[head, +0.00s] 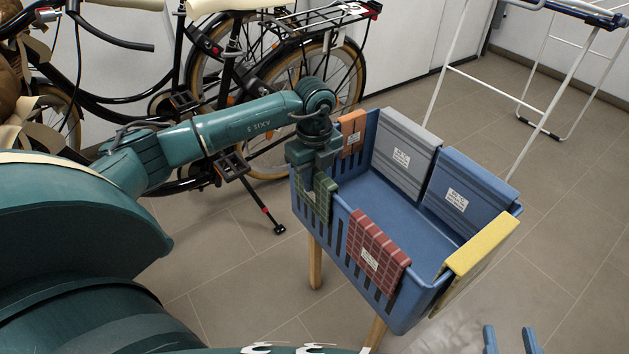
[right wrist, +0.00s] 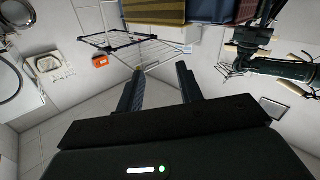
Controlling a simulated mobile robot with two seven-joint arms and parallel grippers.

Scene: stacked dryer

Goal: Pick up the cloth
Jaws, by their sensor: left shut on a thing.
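A blue slatted basket on wooden legs (head: 419,308) stands at centre right in the head view, with several cloths over its rim. My left gripper (head: 316,170) points down at the basket's left rim and is shut on the green checked cloth (head: 318,199), which still hangs against the rim; its fingertips are mostly hidden. Other cloths on the rim are orange (head: 352,133), grey (head: 404,153), blue (head: 462,190), red checked (head: 374,255) and yellow (head: 482,250). My right gripper (head: 510,341) is open and empty near the bottom edge; its spread fingers show in the right wrist view (right wrist: 160,88).
Bicycles (head: 240,80) stand behind my left arm along the wall. A white drying rack (head: 497,90) stands behind the basket, at the right. Tiled floor (head: 235,270) is free left of the basket. An orange object (right wrist: 100,60) shows near the rack in the right wrist view.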

